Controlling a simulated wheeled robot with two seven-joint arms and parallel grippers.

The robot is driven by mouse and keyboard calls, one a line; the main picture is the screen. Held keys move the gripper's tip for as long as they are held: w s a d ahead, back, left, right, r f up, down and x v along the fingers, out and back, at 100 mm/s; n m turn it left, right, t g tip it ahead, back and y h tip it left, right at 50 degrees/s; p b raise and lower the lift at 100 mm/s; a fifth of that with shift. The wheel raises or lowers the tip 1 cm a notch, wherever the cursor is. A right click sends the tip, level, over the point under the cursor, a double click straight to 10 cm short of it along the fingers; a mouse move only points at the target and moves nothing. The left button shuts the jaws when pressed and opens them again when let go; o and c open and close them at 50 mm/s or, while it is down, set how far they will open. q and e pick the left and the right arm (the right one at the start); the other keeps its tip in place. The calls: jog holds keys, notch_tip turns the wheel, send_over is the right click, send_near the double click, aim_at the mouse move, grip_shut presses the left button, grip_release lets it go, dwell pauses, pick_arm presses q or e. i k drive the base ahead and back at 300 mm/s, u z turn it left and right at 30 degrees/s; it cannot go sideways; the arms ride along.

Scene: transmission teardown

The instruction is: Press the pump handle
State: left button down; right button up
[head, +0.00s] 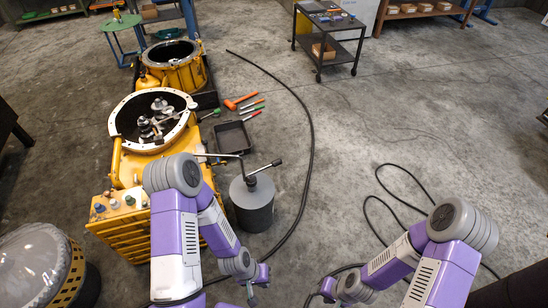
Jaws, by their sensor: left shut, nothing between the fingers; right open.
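The pump is a grey cylinder (252,207) standing upright on the floor, just right of the yellow housing.
A yellow housing (128,168) with an open round top holding metal gears stands left of the pump. A black tray (233,136) and several hand tools (245,101) lie behind. Black hoses (308,130) curve over the floor. A cart (331,42) stands far back; the right floor is mostly clear.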

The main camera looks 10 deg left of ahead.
aim_at(279, 162)
jog(key=z, duration=0.55)
jog(key=i, duration=1.45)
jog(key=u, duration=0.6)
jog(key=i, duration=0.65)
jog(key=u, duration=0.5)
